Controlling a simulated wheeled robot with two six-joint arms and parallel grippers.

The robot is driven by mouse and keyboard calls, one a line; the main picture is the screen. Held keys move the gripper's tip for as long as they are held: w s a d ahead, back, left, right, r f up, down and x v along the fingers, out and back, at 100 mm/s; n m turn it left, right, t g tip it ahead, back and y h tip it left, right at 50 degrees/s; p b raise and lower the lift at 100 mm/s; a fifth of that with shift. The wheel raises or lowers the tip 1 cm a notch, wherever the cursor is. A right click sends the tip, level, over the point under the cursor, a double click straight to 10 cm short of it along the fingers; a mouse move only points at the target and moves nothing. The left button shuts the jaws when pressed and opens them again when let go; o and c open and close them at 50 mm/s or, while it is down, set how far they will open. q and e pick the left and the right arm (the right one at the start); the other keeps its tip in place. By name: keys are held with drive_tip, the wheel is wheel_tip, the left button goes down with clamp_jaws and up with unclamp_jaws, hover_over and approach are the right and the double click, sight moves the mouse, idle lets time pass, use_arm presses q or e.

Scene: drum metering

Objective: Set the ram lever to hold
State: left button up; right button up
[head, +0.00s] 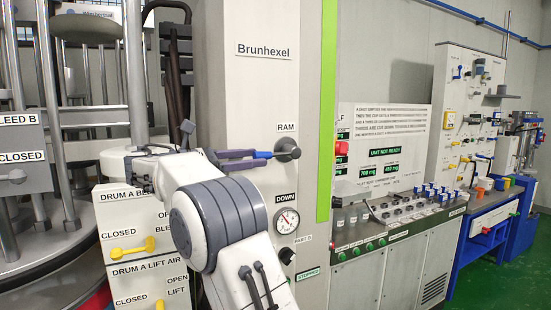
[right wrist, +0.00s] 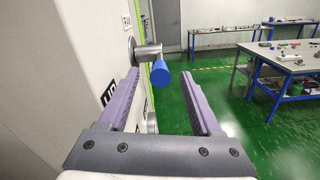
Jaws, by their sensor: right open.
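The ram lever has a grey round hub (head: 287,149) on the tall light panel, under the RAM label (head: 286,128) and above a black DOWN label (head: 285,198). Its blue handle (head: 263,154) points left in the head view, between my right gripper's fingertips or just beyond them. In the right wrist view the blue handle (right wrist: 160,74) sits on a metal arm, ahead of the fingers and in the gap between them. My right gripper (head: 260,158) is open, its purple fingers on either side in the wrist view (right wrist: 164,82). I see no hold label. My left gripper is not in view.
A pressure gauge (head: 286,221) and a black knob (head: 286,256) are below the lever. Yellow drum valve handles (head: 131,252) are at lower left. A control console (head: 395,220) stands to the right. Workbenches (right wrist: 290,62) stand beyond the open green floor.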

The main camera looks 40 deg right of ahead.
sight(272, 156)
drive_tip(key=x, duration=0.6)
drive_tip(key=shift+d, duration=0.4)
clamp_jaws()
idle(1.0)
